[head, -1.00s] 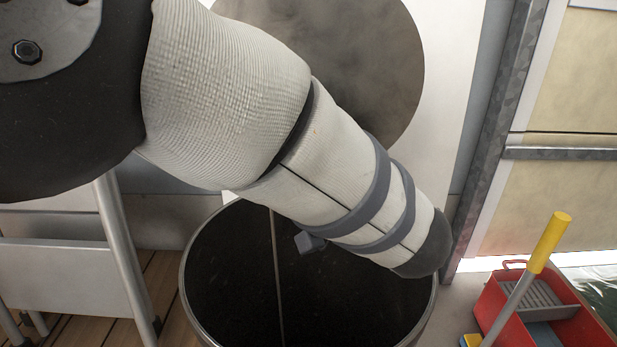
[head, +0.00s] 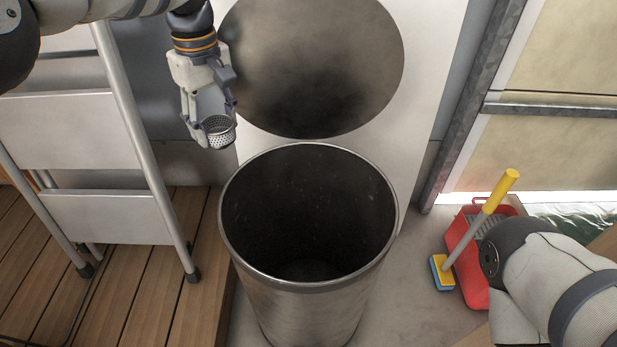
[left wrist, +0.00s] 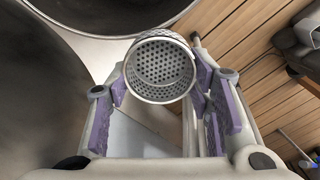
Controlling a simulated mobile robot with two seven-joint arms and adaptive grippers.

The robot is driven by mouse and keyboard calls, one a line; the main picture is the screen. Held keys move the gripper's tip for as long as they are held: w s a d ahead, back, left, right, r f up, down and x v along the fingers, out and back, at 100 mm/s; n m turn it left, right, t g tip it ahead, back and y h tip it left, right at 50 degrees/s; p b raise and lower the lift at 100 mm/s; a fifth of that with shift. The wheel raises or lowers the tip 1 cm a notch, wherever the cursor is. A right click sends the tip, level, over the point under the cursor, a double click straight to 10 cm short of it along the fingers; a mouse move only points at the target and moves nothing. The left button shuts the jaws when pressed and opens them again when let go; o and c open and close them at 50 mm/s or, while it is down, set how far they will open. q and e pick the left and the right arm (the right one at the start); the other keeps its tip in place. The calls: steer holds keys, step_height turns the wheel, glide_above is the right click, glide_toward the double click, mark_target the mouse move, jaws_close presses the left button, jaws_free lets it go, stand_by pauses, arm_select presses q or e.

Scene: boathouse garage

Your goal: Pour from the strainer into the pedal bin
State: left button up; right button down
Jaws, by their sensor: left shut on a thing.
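The strainer (head: 221,137) is a small metal cup with a perforated wall. My left gripper (head: 208,112) is shut on it and holds it just left of the pedal bin's rim, above the floor. In the left wrist view the strainer (left wrist: 160,68) sits between the fingers, with its perforated bottom showing inside and no contents that I can make out. The pedal bin (head: 310,287) is a tall metal cylinder, upright, with its mouth open and dark inside. Its round lid (head: 325,65) stands raised behind it. My right gripper is out of view.
A folding step ladder (head: 115,130) stands left on wooden decking (head: 165,270). A pale wall panel is close behind the lid.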

arm_select(q)
steer(key=shift+a, duration=0.35)
steer(key=shift+d, duration=0.1)
step_height(320, 180, up, 3)
steer(key=shift+r+p, duration=0.2)
steer(key=shift+p, duration=1.05)
steer(key=shift+f, duration=0.15)
